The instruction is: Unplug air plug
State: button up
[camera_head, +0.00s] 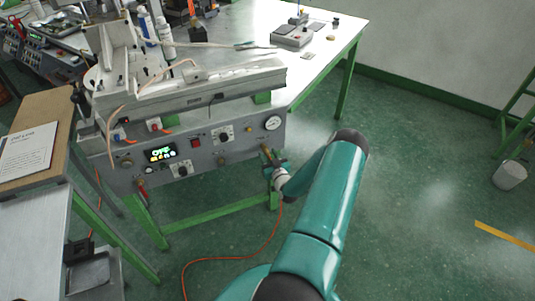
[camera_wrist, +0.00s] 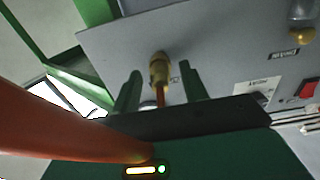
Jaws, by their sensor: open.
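The brass air plug (camera_wrist: 158,68) sits in the grey front panel of the wax injection machine, with an orange hose (camera_wrist: 160,97) coming from it. In the head view the brass fitting (camera_head: 266,150) is at the lower right of the panel, below the round gauge. My gripper (camera_wrist: 159,88) is open. Its two dark green fingers stand apart on either side of the hose, just short of the plug in the wrist picture. Whether a finger touches the plug cannot be told. In the head view my gripper (camera_head: 274,168) is at the panel and partly hides the fitting.
The panel (camera_head: 222,155) carries a gauge (camera_head: 273,123), a lit display (camera_head: 160,153), switches and knobs. A green table leg (camera_head: 273,199) stands below my gripper. The orange hose (camera_head: 235,259) trails over the floor. Open floor (camera_head: 420,180) lies to the right.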

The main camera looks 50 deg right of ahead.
aim_at(269, 157)
jog(key=shift+c, duration=0.2)
dwell(0.6)
grip_shut()
jog(key=shift+v, duration=3)
